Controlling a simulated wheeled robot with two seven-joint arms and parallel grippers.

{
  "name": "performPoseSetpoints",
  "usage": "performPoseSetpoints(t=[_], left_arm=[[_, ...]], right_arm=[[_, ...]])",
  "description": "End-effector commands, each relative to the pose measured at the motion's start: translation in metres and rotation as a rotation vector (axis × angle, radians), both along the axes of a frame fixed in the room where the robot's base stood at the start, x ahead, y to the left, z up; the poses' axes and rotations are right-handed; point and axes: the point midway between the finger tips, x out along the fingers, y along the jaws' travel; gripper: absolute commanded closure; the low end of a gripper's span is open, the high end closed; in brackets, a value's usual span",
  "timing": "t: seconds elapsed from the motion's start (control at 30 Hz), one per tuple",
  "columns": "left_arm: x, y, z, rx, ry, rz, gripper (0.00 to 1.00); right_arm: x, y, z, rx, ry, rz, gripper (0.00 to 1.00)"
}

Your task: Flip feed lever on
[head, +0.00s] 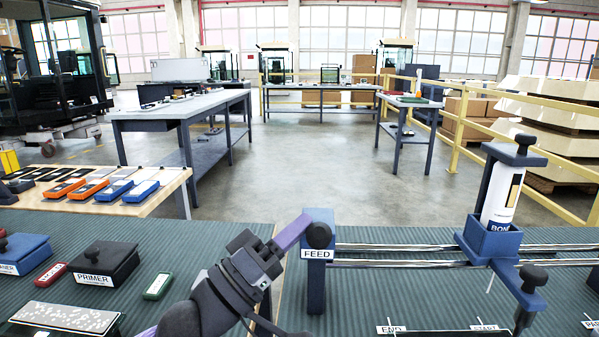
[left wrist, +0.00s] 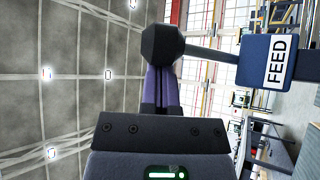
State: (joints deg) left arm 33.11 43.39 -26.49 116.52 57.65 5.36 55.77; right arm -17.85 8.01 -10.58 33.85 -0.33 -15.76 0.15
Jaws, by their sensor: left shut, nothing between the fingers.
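The feed lever has a dark round knob (head: 319,235) in front of a blue block (head: 321,215) labelled FEED, at the left end of the rails. In the left wrist view the knob (left wrist: 162,43) sits on a dark rod running right to the FEED block (left wrist: 258,63). My left gripper (head: 304,226) is shut and empty, its purple fingertips at the knob's left side. In the left wrist view its fingers (left wrist: 160,78) point at the knob and appear to meet it; I cannot tell whether they touch. My right gripper is not in view.
Two metal rails (head: 400,247) run right to a blue carriage (head: 487,240) holding a white bottle (head: 501,200). START and END labels stand in front. A PRIMER box (head: 104,264) and small red and green items lie on the left mat. A wooden table (head: 128,207) holds several devices behind.

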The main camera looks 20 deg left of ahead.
Motion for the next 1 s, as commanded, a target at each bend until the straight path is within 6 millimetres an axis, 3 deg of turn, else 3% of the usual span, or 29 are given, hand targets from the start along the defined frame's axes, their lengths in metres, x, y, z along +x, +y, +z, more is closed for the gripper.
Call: performPoseSetpoints(t=[0.3, 0.7, 1.0], left_arm=[[-0.004, 0.004, -0.004, 0.0, 0.002, 0.002, 1.0], [-0.057, 0.047, -0.039, 0.005, 0.006, 0.001, 1.0], [-0.068, 0.056, -0.046, 0.001, 0.0, -0.001, 1.0]], right_arm=[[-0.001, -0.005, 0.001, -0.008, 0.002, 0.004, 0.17], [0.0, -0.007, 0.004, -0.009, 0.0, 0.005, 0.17], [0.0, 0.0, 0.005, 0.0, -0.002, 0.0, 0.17]])
